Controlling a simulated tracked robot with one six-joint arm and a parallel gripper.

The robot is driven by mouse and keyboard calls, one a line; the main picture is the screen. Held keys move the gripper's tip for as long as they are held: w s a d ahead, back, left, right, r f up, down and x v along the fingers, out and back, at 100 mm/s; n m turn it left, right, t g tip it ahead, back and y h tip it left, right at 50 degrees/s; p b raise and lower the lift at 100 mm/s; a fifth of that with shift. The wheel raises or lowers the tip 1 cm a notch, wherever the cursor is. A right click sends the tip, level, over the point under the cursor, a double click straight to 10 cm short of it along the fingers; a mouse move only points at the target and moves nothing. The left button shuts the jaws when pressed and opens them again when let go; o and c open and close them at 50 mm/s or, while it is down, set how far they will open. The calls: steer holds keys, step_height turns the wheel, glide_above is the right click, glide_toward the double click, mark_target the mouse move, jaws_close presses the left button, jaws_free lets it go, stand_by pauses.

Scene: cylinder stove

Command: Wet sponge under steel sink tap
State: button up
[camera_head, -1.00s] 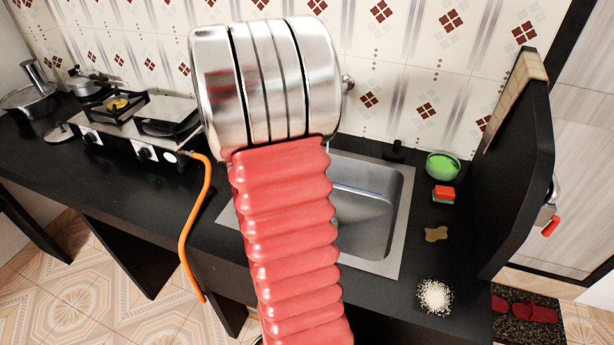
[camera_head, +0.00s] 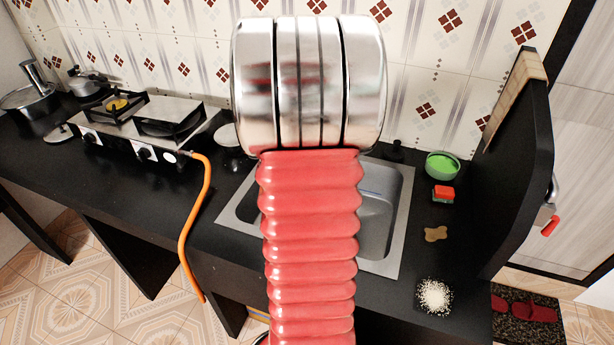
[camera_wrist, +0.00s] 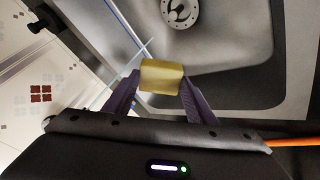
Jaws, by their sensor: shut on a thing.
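In the wrist view, my gripper (camera_wrist: 160,88) is shut on a yellow sponge (camera_wrist: 162,75), held between its two purple fingertips. The sponge is over the grey steel sink (camera_wrist: 225,65), with the round drain (camera_wrist: 180,12) farther up the picture. Thin bluish-white streaks (camera_wrist: 128,28) run just left of the sponge; I cannot tell whether they are water or whether they touch it. The tap spout is not clearly visible. In the head view, my arm hides my gripper, the held sponge and much of the sink (camera_head: 385,265).
A green bowl (camera_head: 442,165), a red-and-green sponge (camera_head: 443,194), a brown patch (camera_head: 435,234) and white grains (camera_head: 434,295) are on the black counter right of the sink. A black upright panel (camera_head: 515,170) bounds that side. A gas stove (camera_head: 150,120) and orange hose (camera_head: 190,235) are left.

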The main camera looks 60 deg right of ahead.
steer(key=shift+d, duration=0.1)
steer(key=w+d+f, duration=0.1)
steer(key=d, duration=0.5)
steer(key=w+d+f, duration=0.1)
steer(key=d, duration=0.6)
steer(key=shift+w+d+f, duration=0.25)
steer(key=shift+w+f, duration=0.15)
stand_by(0.6)
steer(key=shift+s+a+f, duration=0.1)
steer(key=shift+a, duration=0.05)
stand_by(0.5)
steer(key=w+a+r+m, duration=0.1)
steer(key=w+a+r, duration=0.2)
steer(key=w+a, duration=0.95)
steer(key=w+a+r, duration=0.3)
steer(key=w+a, duration=0.6)
steer(key=a, duration=0.7)
steer(key=w+a+r+n, duration=0.1)
steer(key=w+a+n, duration=0.1)
steer(key=a, duration=0.8)
steer(key=w+a+r+n+t+y, duration=0.1)
steer(key=w+a+r+n, duration=0.1)
steer(key=a, duration=0.9)
steer(key=w+a+r+n+t, duration=0.1)
steer(key=w+a, duration=0.3)
steer(key=a, duration=0.7)
steer(key=shift+w+r+n+y, duration=0.25)
steer(key=shift+w+n+y, duration=0.05)
steer(key=shift+n, duration=0.1)
